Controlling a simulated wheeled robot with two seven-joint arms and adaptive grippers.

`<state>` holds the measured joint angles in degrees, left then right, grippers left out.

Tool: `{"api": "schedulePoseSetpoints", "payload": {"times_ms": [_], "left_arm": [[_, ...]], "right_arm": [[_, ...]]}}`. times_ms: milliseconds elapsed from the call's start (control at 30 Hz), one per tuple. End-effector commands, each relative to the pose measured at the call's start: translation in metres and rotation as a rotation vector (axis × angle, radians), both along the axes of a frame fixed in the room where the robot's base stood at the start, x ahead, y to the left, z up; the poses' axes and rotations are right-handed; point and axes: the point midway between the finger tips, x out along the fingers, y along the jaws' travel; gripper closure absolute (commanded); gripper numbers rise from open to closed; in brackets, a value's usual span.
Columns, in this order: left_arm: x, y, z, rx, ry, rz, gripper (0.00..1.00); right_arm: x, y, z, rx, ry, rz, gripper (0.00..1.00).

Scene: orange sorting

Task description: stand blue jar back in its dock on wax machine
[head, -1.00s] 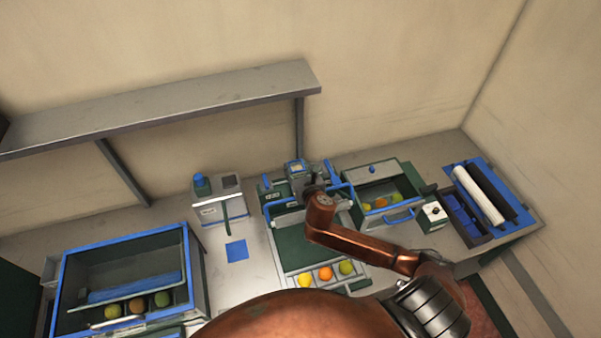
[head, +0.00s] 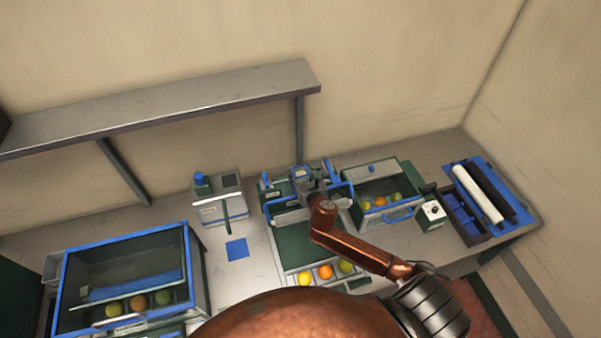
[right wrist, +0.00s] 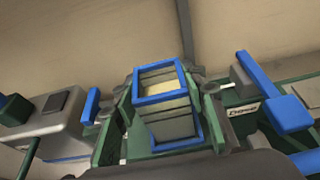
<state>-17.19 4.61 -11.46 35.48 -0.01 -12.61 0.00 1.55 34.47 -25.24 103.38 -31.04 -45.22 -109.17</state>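The blue jar, a box-like container with a blue rim and pale contents, is at the back of the green wax machine (head: 296,236) in the head view. In the right wrist view the jar (right wrist: 160,84) is in the middle, close to upright, with dark finger parts at its sides. My right gripper (head: 307,184) appears shut on the jar from the near side. My left gripper is not in view.
Blue handles (head: 341,190) flank the machine. A grey-white box with a blue knob (head: 222,204) stands left, and a fruit bin (head: 372,168) right. Several fruits lie in front. A blue-framed case (head: 125,240) is far left. A shelf (head: 160,108) hangs behind.

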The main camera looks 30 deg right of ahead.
Motion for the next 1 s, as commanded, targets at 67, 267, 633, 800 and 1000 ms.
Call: {"api": "schedulePoseSetpoints", "payload": {"times_ms": [67, 267, 633, 800, 1000], "left_arm": [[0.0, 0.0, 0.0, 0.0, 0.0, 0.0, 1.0], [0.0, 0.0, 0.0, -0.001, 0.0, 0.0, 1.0], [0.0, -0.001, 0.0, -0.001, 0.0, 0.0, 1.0], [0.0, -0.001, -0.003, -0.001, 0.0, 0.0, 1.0], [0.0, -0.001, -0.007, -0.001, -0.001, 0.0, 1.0]], "right_arm": [[0.0, 0.0, 0.0, 0.0, 0.0, 0.0, 0.55], [0.0, 0.0, 0.0, 0.0, 0.0, 0.0, 0.44], [-0.008, 0.002, 0.005, -0.001, 0.0, 0.001, 0.44], [-0.037, 0.009, 0.015, 0.0, 0.001, 0.002, 0.44], [-0.076, 0.018, 0.03, 0.0, 0.0, 0.002, 0.44]]}}
